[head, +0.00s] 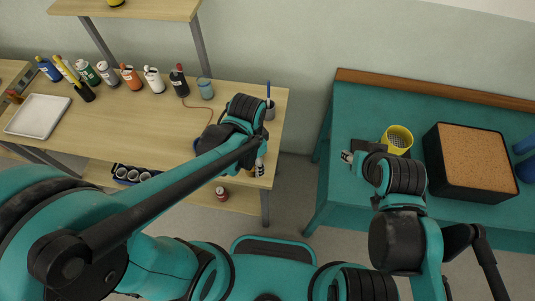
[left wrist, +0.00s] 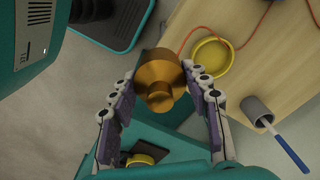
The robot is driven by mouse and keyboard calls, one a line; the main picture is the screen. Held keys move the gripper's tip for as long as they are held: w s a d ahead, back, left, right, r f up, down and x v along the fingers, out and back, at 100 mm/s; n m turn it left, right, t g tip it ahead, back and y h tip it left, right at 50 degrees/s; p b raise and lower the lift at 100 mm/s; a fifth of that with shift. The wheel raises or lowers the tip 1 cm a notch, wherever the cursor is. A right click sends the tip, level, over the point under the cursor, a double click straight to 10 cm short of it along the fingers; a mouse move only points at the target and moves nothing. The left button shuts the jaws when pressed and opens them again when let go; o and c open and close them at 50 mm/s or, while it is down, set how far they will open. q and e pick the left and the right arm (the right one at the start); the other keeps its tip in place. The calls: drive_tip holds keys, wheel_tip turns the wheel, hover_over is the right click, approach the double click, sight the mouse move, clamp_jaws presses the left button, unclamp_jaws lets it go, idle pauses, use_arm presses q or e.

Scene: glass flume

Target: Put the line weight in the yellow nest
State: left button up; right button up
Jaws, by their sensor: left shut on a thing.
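The line weight (left wrist: 160,82) is a brass, stepped round piece. In the left wrist view it sits between the fingers of my left gripper (left wrist: 163,90), which is shut on it. The yellow nest (left wrist: 210,62) is a shallow round yellow dish on the wooden bench, apart from the weight and up to its right in that view. In the head view my left gripper (head: 258,166) shows small near the bench's right end, and my arm hides the nest. My right gripper (head: 347,157) is by the left side of the teal table; its finger opening is unclear.
A grey cup with a blue-handled tool (left wrist: 258,110) stands near the nest. An orange cord (left wrist: 186,40) runs beside it. Several bottles (head: 130,76) and a white tray (head: 38,116) are on the bench. A yellow cup (head: 397,139) and black planter-like box (head: 470,160) stand on the teal table.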

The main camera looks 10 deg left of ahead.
use_arm(q)
drive_tip(key=w+a+f+b, duration=0.1)
drive_tip(key=w+f, duration=0.1)
drive_tip(key=w, duration=0.1)
drive_tip(key=w+a+f+b, duration=0.1)
drive_tip(key=w+f, duration=0.1)
drive_tip(key=w, duration=0.2)
drive_tip(key=w+a+f+b, duration=0.1)
drive_tip(key=w+f, duration=0.2)
drive_tip(key=shift+w+a, duration=0.35)
drive_tip(key=shift+w, duration=0.05)
wheel_tip(320, 180, down, 3)
drive_tip(key=shift+f+b, duration=0.2)
drive_tip(key=shift+b, duration=0.7)
drive_tip(key=shift+f, duration=0.2)
drive_tip(key=shift+f, duration=0.2)
drive_tip(key=o, duration=1.4)
drive_tip(key=shift+r, duration=0.1)
